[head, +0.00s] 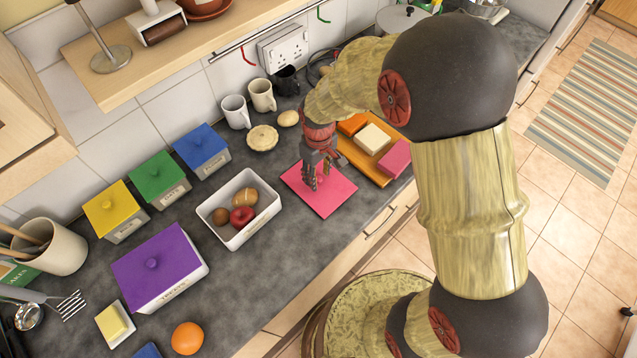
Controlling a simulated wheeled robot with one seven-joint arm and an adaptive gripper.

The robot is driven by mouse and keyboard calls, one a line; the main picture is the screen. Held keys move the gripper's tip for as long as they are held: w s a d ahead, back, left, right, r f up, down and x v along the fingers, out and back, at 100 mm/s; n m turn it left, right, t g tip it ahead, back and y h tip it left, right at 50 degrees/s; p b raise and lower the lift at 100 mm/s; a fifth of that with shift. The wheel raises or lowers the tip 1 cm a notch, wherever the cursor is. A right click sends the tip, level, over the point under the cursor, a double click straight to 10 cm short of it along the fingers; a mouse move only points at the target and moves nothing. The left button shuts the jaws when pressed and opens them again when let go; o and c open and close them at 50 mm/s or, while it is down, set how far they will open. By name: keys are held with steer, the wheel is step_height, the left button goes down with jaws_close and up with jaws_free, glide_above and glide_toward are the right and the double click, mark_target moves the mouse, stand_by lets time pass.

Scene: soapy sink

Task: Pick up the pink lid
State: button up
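The pink lid (327,203) is a flat square sheet with a small knob. It lies on the dark counter in the head view, between the white tub and the wooden board. My gripper (317,181) points down over the lid, with its dark fingers at the knob. The fingers partly hide the knob and the back part of the lid. The view is too small to tell whether the fingers touch the knob or have shut on it.
A white tub (214,211) holding several round foods stands left of the lid. An orange board (350,152) with coloured blocks is close on the right. A pie (262,138) and mugs (235,112) stand behind. A purple-lidded box (140,268) is further left.

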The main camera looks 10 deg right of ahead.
steer(key=shift+f, duration=0.45)
steer(key=shift+c, duration=0.8)
steer(key=c, duration=0.8)
jaws_close()
